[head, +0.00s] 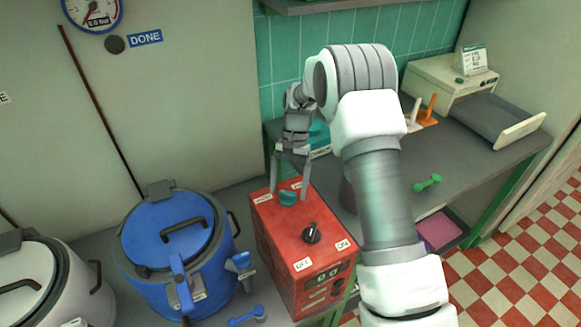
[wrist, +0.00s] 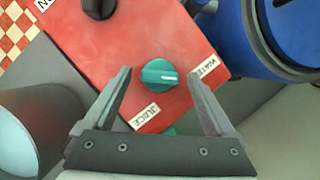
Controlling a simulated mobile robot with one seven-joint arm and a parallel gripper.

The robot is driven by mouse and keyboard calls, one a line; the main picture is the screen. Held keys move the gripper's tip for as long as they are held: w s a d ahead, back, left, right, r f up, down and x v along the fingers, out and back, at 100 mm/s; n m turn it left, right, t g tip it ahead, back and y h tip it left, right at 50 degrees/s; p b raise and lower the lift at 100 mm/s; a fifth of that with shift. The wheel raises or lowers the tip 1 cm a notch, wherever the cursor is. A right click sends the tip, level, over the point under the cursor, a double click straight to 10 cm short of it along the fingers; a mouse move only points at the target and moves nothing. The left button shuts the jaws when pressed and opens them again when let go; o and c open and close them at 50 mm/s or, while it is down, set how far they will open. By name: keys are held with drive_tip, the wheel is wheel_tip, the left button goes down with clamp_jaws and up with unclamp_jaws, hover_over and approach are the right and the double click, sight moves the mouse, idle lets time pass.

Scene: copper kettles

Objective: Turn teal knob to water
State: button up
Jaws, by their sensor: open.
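The teal knob (wrist: 160,74) sits on the top of a red box (wrist: 105,52); it also shows in the head view (head: 288,198). Its white mark points right in the wrist view, toward the side of the WATER label (wrist: 202,67); I cannot tell whether it lines up exactly. The JUICE label (wrist: 146,116) lies below left of the knob there. My gripper (head: 288,196) is open and points down over the box. Its two fingers stand on either side of the knob, with gaps visible in the wrist view (wrist: 160,73).
A black knob (head: 311,233) with OFF and ON labels is on the same box. A blue kettle (head: 160,235) stands left of the box, with a white kettle (head: 35,285) beyond. The grey counter (head: 460,165) at right holds a green object (head: 428,182).

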drive_tip(key=v, duration=1.7)
drive_tip(key=shift+p, duration=0.4)
